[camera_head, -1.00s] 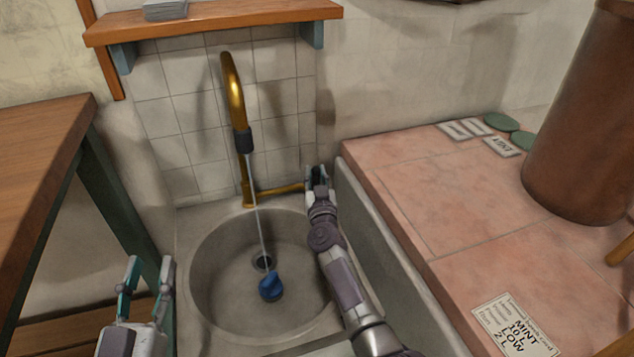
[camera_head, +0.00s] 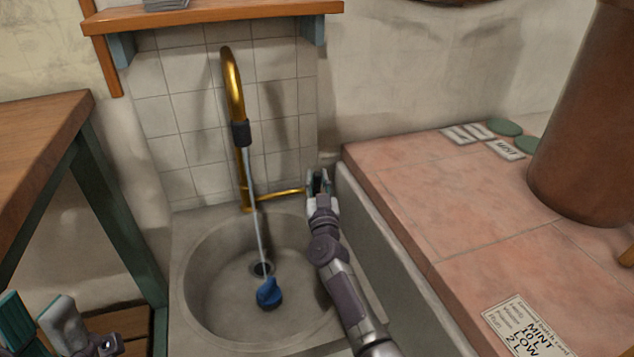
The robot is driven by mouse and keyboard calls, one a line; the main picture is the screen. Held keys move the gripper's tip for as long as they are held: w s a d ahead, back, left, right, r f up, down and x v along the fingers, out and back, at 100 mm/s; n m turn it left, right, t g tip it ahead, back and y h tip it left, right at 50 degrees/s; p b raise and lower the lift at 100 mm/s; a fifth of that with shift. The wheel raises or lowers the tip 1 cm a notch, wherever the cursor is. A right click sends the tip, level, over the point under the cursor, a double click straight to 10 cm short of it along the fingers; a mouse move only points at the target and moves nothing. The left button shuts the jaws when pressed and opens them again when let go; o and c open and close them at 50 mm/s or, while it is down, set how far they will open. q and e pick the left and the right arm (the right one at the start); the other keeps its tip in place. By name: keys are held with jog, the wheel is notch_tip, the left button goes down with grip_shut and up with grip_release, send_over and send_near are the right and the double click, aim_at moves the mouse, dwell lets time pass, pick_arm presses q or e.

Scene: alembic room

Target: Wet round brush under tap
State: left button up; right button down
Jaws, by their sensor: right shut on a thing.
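The brass tap (camera_head: 234,85) curves over the round grey sink (camera_head: 200,300), with a dark nozzle at its spout. A thin pale line, which looks like a stream of water, runs from the nozzle down to a blue rounded thing (camera_head: 269,292), apparently the round brush, in the basin. My right gripper (camera_head: 318,182) is at the right end of the tap's thin brass lever (camera_head: 280,193) and is shut on it.
A wooden table (camera_head: 35,150) with green legs stands left of the sink. A pink tiled counter (camera_head: 430,200) with cards and a large brown vessel (camera_head: 580,120) is on the right. A wooden shelf (camera_head: 215,18) hangs above the tap.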

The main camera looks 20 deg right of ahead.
jog(key=c, duration=0.9)
grip_release()
jog(key=shift+c, duration=0.2)
jog(key=shift+s, duration=0.1)
jog(key=v, duration=0.7)
jog(key=shift+s, duration=0.2)
